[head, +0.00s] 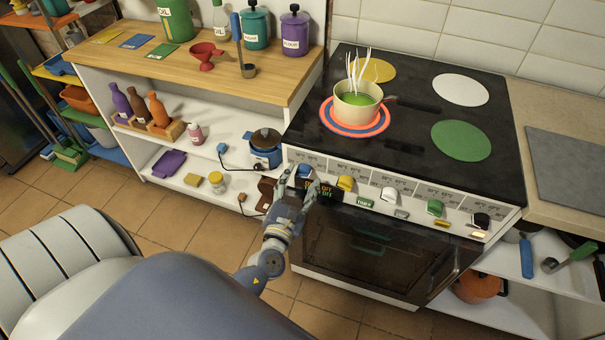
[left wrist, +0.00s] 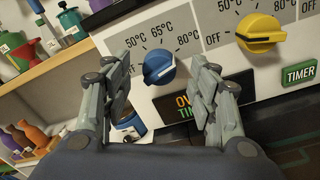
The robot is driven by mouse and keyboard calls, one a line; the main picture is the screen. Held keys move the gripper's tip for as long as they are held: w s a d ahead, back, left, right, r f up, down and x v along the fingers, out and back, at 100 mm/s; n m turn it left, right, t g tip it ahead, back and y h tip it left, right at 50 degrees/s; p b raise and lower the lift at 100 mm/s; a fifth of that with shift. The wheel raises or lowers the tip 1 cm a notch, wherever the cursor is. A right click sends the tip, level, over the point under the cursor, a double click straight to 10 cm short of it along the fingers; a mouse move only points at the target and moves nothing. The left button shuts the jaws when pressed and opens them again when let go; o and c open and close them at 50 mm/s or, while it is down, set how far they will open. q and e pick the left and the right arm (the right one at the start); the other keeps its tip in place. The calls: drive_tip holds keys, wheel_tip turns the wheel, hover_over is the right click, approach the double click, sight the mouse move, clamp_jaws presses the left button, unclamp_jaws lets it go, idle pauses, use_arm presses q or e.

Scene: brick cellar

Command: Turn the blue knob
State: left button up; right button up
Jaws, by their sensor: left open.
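The blue knob (head: 305,171) is at the left end of the stove's front panel. My left gripper (head: 309,189) is in front of the panel, just below the knob in the head view. In the left wrist view its open fingers (left wrist: 163,85) stand to the left and right of the knob, with nothing between them gripped. I cannot tell how far the tips are from the panel. My right gripper is not in view.
A yellow knob (left wrist: 259,33) is to the right of the blue one, and white, green and black knobs follow. A blue cooker (head: 264,151) is on the shelf to the left.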

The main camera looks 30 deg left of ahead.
use_arm(q)
drive_tip(key=shift+x, duration=1.25)
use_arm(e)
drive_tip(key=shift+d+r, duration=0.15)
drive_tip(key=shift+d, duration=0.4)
use_arm(q)
drive_tip(key=c, duration=1.1)
